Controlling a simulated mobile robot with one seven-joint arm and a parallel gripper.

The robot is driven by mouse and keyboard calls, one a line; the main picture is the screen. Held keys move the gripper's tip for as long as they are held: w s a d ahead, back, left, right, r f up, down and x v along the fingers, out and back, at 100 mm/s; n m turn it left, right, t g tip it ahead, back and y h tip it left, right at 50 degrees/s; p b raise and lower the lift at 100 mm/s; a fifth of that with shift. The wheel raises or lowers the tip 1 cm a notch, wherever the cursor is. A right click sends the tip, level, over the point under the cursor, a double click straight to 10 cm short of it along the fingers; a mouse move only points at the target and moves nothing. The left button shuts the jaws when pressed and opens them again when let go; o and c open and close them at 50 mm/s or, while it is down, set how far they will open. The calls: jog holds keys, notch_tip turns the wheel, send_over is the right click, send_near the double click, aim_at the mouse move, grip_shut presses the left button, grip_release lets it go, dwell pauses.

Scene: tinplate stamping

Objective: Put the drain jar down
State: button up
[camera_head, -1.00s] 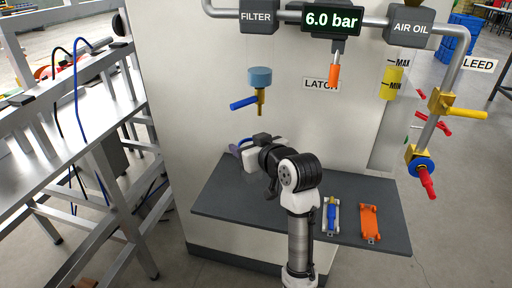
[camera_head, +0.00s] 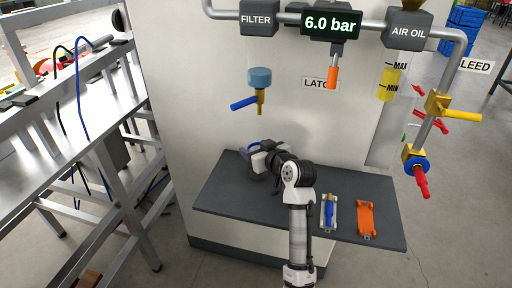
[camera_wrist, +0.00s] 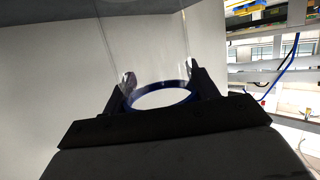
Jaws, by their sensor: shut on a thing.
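The clear drain jar with a blue rim (camera_wrist: 160,86) is between the two fingers of my gripper (camera_wrist: 158,84) in the wrist view. My gripper is shut on it. In the head view my gripper (camera_head: 252,152) is at the back left of the dark shelf (camera_head: 225,197), close to the cabinet wall. Only a bluish bit of the jar shows there, as the wrist hides most of it. I cannot tell whether the jar touches the shelf.
A tray with a blue and yellow tool (camera_head: 330,212) and an orange holder (camera_head: 367,220) lie on the shelf's right side. A blue-handled valve (camera_head: 258,92) sticks out above my gripper. A metal rack (camera_head: 100,150) stands to the left. The shelf's front left is clear.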

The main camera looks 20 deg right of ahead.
jog(key=shift+f, duration=0.2)
jog(key=o, duration=1.1)
jog(key=shift+r, duration=0.1)
jog(key=shift+r, duration=0.25)
jog(key=b+v, duration=0.2)
jog(key=v, duration=1)
